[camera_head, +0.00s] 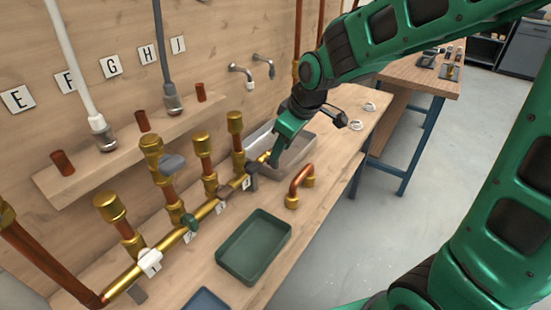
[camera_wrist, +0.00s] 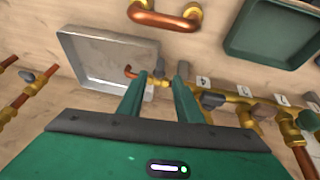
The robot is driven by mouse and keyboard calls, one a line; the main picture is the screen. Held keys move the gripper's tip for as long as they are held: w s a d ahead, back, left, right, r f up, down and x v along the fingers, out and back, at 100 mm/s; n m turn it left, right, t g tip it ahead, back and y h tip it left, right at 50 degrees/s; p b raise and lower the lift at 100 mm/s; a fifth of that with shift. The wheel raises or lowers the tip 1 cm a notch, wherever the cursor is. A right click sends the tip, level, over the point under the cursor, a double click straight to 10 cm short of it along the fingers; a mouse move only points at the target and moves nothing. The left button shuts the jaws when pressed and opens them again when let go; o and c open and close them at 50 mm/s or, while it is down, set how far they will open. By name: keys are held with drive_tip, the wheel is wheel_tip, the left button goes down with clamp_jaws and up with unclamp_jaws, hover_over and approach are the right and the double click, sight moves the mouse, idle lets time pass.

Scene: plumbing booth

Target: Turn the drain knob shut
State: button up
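A brass manifold pipe (camera_head: 207,208) runs along the bench, its far end reaching the metal basin (camera_head: 295,150). In the wrist view, the brass pipe end (camera_wrist: 162,84) and a small grey knob (camera_wrist: 159,68), which looks like the drain knob, show between my fingertips, by a copper spout (camera_wrist: 131,72) over the basin (camera_wrist: 100,55). My gripper (camera_head: 272,160) is over that pipe end, pointing down. In the wrist view my gripper (camera_wrist: 162,72) is open, one finger on each side of the knob. I cannot tell whether either finger touches it. The head view hides the knob behind my gripper.
Other valve knobs sit along the manifold: a grey one (camera_wrist: 212,101), a green one (camera_head: 189,221) and a white one (camera_head: 149,262). Upright capped pipes (camera_head: 205,160) rise close by. A copper elbow (camera_head: 301,180) and a green tray (camera_head: 254,246) lie in front.

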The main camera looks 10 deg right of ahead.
sight(274, 163)
drive_tip(key=shift+x, duration=3)
drive_tip(key=shift+c, duration=0.6)
